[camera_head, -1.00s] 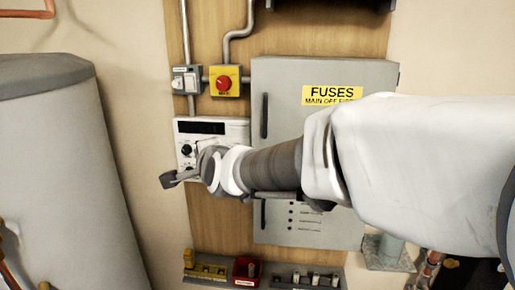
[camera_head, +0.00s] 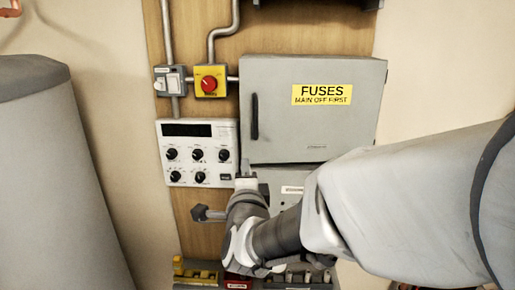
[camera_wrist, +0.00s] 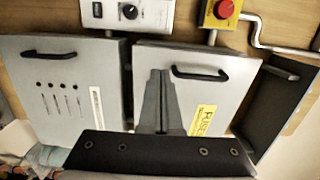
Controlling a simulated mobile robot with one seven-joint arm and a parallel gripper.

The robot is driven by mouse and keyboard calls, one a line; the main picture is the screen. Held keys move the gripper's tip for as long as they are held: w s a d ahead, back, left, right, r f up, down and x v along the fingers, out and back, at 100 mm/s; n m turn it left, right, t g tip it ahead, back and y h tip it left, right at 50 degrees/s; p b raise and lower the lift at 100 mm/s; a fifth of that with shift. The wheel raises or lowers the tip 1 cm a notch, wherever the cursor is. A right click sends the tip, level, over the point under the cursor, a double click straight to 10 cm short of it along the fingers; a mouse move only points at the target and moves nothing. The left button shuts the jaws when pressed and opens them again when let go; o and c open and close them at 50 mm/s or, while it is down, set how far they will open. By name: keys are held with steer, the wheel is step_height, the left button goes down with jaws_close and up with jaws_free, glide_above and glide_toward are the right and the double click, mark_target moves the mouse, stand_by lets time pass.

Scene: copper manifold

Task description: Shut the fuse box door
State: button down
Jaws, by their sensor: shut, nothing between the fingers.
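The grey fuse box door (camera_head: 310,125), with a yellow FUSES label and a dark handle at its left edge, is in the upper middle of the head view. It looks closed or nearly so; I cannot tell if it is fully flush. In the wrist view the door (camera_wrist: 188,112) lies behind my fingers, its handle (camera_wrist: 200,74) just right of their tips. My gripper (camera_head: 246,168) is shut and empty, near the door's lower left corner in the head view. The fingers (camera_wrist: 160,73) hide part of the door; contact cannot be told.
A white control panel (camera_head: 198,154) with knobs is left of the door. A red knob on a yellow box (camera_head: 209,83) is above it. A second grey panel (camera_wrist: 62,85) adjoins the door. A dark box (camera_wrist: 272,105) is beyond. A grey tank (camera_head: 50,180) stands left.

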mark_target(243, 145)
steer(key=w+p, duration=0.1)
steer(key=w, duration=0.2)
steer(key=w+p, duration=0.1)
steer(key=w, duration=0.2)
steer(key=w+p, duration=0.1)
steer(key=w, duration=0.2)
steer(key=shift+a, duration=0.35)
steer(key=shift+m+h, duration=0.6)
steer(key=shift+h, duration=0.3)
steer(key=w, duration=0.1)
steer(key=w+b, duration=0.1)
steer(key=w, duration=0.2)
steer(key=shift+w+a+f+b, duration=0.1)
steer(key=shift+a+b, duration=0.15)
steer(key=shift+b, duration=0.1)
steer(key=shift+r+h, duration=0.3)
steer(key=shift+r, duration=0.1)
steer(key=shift+f+b, duration=0.2)
steer(key=shift+b, duration=0.2)
